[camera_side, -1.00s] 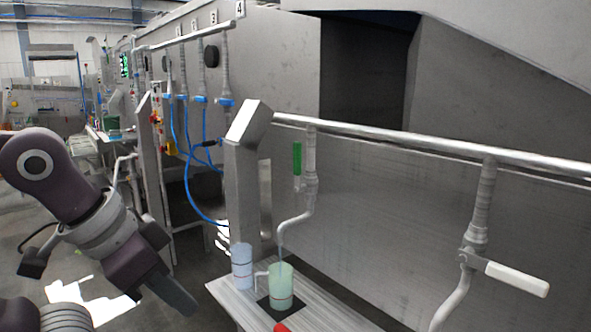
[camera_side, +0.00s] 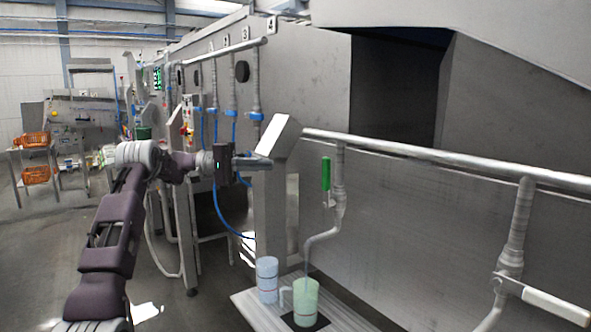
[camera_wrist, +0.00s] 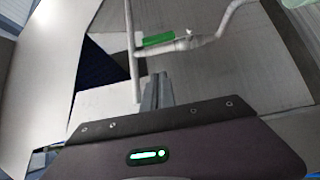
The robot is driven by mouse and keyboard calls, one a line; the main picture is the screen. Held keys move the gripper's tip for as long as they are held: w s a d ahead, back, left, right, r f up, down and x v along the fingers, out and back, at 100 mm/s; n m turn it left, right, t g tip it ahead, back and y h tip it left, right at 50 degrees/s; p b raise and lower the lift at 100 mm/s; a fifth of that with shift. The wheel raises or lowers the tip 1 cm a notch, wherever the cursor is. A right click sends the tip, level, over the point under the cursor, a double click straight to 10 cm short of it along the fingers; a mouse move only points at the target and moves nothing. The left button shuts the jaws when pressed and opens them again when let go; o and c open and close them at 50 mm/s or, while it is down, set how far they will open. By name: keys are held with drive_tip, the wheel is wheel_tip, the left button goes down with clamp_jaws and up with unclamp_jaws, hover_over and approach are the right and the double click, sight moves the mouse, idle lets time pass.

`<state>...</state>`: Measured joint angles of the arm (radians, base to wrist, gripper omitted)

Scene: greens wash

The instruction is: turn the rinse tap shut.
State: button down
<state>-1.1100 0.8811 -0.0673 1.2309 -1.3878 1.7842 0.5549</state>
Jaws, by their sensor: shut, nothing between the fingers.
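The tap with the green handle (camera_side: 326,173) hangs from the rail, its handle upright alongside the pipe. Its bent spout (camera_side: 322,238) ends above a green measuring jug (camera_side: 306,303); a thin pale stream seems to fall into the jug. My gripper (camera_side: 270,162) is shut and empty, pointing right, left of the green handle in the picture and apart from it. In the wrist view, the green handle (camera_wrist: 157,39) lies beyond my shut fingertips (camera_wrist: 156,76), near the top. A second tap with a white handle (camera_side: 545,301) is at the right.
A slanted-top grey post (camera_side: 280,139) stands close to my fingers. A clear blue-tinted cup (camera_side: 267,280) stands beside the jug on a pale bench (camera_side: 246,300). The rail (camera_side: 400,150) runs above the taps. Blue hoses hang behind my gripper.

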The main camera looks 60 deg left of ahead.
sight(326, 184)
drive_tip(key=s+d+x, duration=0.2)
drive_tip(key=x, duration=1)
drive_tip(key=shift+d, duration=0.2)
drive_tip(key=shift+w, duration=0.1)
